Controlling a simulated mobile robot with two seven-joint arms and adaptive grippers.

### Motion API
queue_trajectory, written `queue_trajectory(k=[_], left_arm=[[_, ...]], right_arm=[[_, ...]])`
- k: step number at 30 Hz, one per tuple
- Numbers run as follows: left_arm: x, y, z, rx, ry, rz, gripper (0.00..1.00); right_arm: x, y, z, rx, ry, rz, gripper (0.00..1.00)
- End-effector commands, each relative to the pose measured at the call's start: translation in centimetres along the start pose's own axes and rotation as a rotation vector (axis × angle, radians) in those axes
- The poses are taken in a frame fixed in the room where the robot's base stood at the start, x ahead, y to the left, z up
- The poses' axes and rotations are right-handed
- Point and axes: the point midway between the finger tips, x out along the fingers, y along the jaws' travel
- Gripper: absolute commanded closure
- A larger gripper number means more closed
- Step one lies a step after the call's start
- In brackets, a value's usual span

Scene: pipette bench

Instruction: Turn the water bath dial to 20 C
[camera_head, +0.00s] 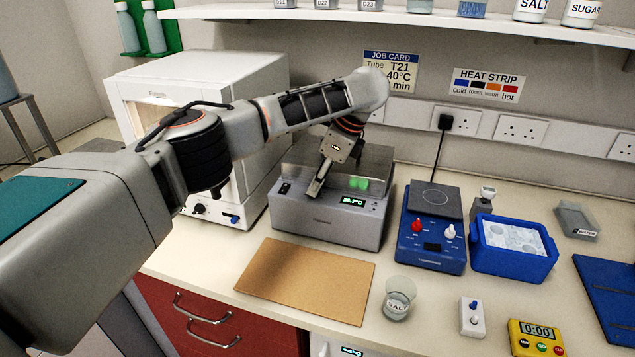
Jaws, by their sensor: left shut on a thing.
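The water bath (335,223) is a grey metal box with a lid, standing on the bench in the middle of the view. Its front panel has a small black switch at the left and a lit green display (352,201) at the right, whose digits are too small to read surely. My left gripper (315,190) reaches down to the front panel between the switch and the display. Its fingers are shut on the dial there, and they hide the dial and its pointer. My right gripper is out of view.
A blue hotplate (431,252) stands close to the right of the bath, and a white oven (195,85) to its left. A brown board (305,281) lies clear in front. A glass beaker (398,299), blue ice tray (510,262) and yellow timer (535,342) stand farther right.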

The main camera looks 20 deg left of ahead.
Motion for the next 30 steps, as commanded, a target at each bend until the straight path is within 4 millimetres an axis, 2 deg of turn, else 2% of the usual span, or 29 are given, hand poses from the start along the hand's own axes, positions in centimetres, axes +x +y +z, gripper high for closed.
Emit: queue_trajectory(k=[3,4,6,22,26,30], left_arm=[[-0.1,0.0,0.1,-0.002,-0.001,-0.002,1.0],[-0.1,0.0,0.1,-0.002,-0.001,-0.002,0.79],[-0.1,0.0,0.1,-0.001,0.0,-0.002,0.65],[-0.3,-0.1,0.1,-0.003,-0.002,-0.005,0.65],[-1.4,-0.1,0.1,-0.004,-0.001,-0.006,0.65],[-3.4,0.0,0.1,-0.002,0.0,-0.006,0.65]], right_arm=[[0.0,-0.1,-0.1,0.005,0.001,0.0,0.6],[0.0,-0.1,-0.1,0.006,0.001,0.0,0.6],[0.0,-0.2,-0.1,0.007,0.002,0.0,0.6],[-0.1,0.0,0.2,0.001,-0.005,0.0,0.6],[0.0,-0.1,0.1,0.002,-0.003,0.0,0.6],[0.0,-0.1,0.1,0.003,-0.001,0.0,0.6]])
